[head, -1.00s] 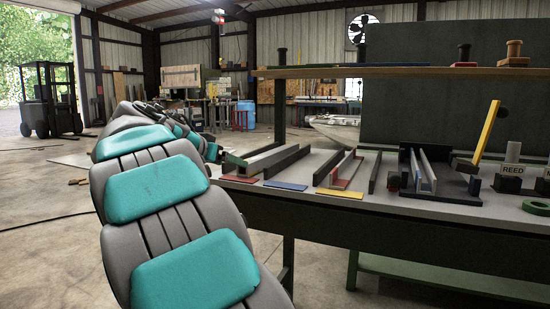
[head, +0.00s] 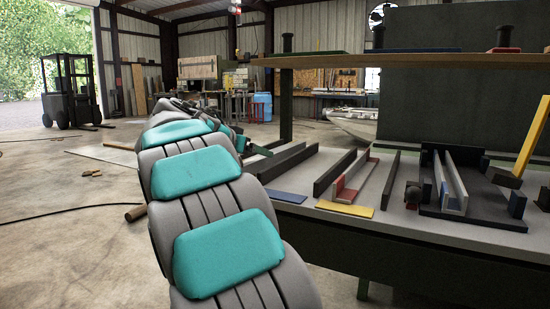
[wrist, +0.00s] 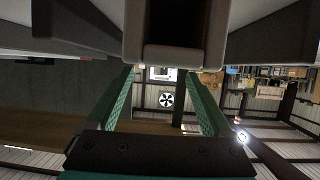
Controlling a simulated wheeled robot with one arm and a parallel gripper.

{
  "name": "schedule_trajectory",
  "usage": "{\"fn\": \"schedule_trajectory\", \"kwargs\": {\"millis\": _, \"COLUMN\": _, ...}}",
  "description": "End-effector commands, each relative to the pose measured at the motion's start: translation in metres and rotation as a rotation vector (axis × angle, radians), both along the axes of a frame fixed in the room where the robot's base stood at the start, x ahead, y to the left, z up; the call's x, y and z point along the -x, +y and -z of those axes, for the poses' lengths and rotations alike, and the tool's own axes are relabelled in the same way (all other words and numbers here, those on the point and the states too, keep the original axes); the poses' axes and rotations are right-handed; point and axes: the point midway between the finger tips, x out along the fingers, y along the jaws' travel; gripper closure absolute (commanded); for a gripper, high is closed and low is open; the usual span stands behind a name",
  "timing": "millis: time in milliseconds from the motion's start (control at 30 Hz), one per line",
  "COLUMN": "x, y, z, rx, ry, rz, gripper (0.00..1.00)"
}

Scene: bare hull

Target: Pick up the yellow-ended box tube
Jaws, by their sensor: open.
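My gripper (wrist: 158,78) shows in the wrist view with two teal fingers apart and nothing between them. In the head view my arm reaches away along the bench's left end, and the gripper is too small there to make out. I cannot make out a tube with a clearly yellow end. On the bench (head: 318,170), a grey channel piece with red inside (head: 352,180) lies between dark rails, behind a yellow plate (head: 345,209). Another grey piece with blue inside (head: 452,185) lies in a dark fixture (head: 478,205). The arm hides the bench's left end.
A yellow bar (head: 533,138) leans upright at the bench's right. A blue plate (head: 287,196) lies at its front edge. A shelf (head: 400,60) with dark pegs overhangs the back. A forklift (head: 70,92) stands far left. Open floor (head: 60,230) lies left of my arm.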

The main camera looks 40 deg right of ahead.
Motion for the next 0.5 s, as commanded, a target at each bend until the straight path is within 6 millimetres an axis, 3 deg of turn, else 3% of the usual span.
{"fn": "schedule_trajectory", "kwargs": {"millis": 300, "x": -0.013, "y": -0.035, "z": 0.017, "rx": -0.002, "ry": -0.002, "rz": -0.001, "gripper": 0.15}}
{"fn": "schedule_trajectory", "kwargs": {"millis": 500, "x": -0.016, "y": -0.041, "z": 0.020, "rx": -0.001, "ry": -0.002, "rz": -0.001, "gripper": 0.15}}
